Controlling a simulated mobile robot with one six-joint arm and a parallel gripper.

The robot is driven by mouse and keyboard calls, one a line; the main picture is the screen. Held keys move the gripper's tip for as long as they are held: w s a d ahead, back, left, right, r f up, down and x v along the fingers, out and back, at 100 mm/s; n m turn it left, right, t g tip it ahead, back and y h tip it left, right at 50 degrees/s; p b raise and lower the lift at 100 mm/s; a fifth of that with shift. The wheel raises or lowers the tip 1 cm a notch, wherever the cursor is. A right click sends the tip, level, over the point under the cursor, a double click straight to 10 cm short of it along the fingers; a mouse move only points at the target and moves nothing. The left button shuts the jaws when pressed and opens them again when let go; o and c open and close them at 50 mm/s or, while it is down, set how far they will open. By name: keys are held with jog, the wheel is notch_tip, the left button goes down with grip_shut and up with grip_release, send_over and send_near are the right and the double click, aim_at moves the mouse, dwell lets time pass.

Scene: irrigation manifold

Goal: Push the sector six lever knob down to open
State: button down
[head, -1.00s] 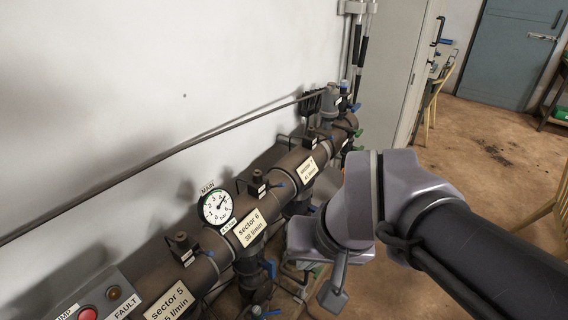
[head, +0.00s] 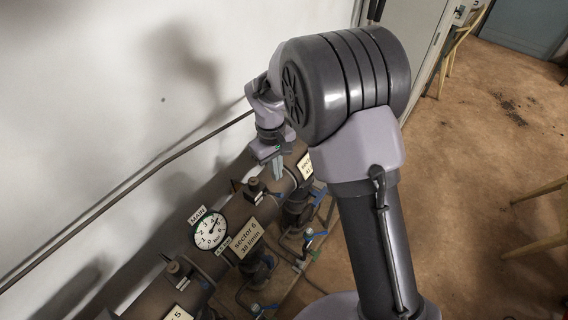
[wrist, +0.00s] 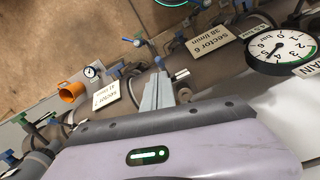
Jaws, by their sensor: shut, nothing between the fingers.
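The sector 6 plate (head: 246,238) is on the manifold pipe and also shows in the wrist view (wrist: 207,40). Up the pipe from it is a small dark block with a white tag (head: 255,187). In the wrist view, a small blue knob (wrist: 158,61) shows just beyond my fingertips, near a white tag (wrist: 181,74); it appears to be the sector six lever knob. My gripper (head: 278,174) is shut and empty, pointing down over the pipe. Its fingers (wrist: 157,82) are close to the knob; I cannot tell whether they touch it.
A pressure gauge (head: 210,230) stands by the sector 6 plate. The sector 7 plate (wrist: 106,92), an orange pipe end (wrist: 71,92) and other blue and green handles lie along the manifold. The wall is close behind the pipe. Open floor (head: 480,130) lies to the right.

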aim_at(277, 193)
jog(key=shift+f, duration=0.25)
jog(key=f+b, duration=0.6)
jog(key=f, duration=0.1)
jog(key=shift+s+d, duration=0.15)
jog(key=shift+s, duration=0.1)
notch_tip(277, 193, down, 4)
jog(key=b, duration=0.3)
jog(key=shift+f, duration=0.25)
jog(key=shift+w+r+p, duration=0.2)
jog(key=shift+r+p, duration=0.1)
jog(key=shift+p, duration=0.05)
jog(key=shift+w+a+r+p, duration=0.2)
jog(key=shift+w+a+p, duration=0.2)
jog(key=shift+w+a, duration=0.15)
jog(key=shift+w+a+r+p, duration=0.2)
jog(key=shift+w+a+p, duration=0.2)
jog(key=shift+w, duration=0.1)
